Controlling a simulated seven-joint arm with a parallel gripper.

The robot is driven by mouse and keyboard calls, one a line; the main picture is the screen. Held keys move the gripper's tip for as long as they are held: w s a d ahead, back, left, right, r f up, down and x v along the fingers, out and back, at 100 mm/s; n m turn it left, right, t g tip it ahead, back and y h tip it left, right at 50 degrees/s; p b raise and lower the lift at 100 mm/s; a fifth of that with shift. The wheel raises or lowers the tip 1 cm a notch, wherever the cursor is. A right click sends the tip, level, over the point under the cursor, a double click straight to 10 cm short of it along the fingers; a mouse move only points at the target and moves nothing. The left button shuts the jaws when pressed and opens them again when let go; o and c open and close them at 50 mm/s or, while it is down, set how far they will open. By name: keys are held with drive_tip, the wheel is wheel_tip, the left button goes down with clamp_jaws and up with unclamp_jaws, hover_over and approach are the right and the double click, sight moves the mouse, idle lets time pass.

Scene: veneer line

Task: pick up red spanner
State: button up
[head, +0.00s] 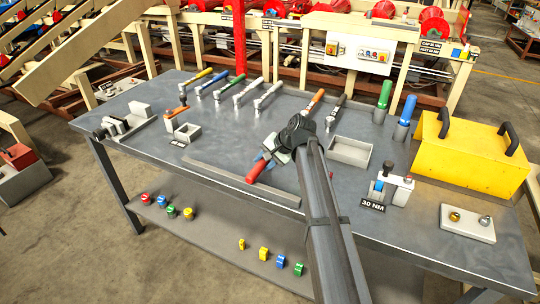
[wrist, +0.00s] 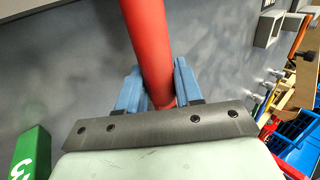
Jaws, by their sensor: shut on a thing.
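The red spanner shows in the head view as a red handle end (head: 257,171) sticking out below my gripper (head: 268,157). In the wrist view its round red shaft (wrist: 148,45) runs between the two blue fingers of my gripper (wrist: 155,88), which are shut on it. The rest of the spanner is hidden behind my gripper and arm in the head view. It is over the middle of the grey bench (head: 225,165); I cannot tell whether it touches the top.
Spanners with yellow, blue and white handles (head: 250,88) lie at the back, with an orange-handled one (head: 315,101). An open grey tray (head: 350,151), a 30 NM holder (head: 395,188) and a yellow case (head: 468,155) stand right. A low strip (head: 240,183) crosses the front.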

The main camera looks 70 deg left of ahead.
clamp_jaws()
drive_tip(key=shift+r, duration=0.1)
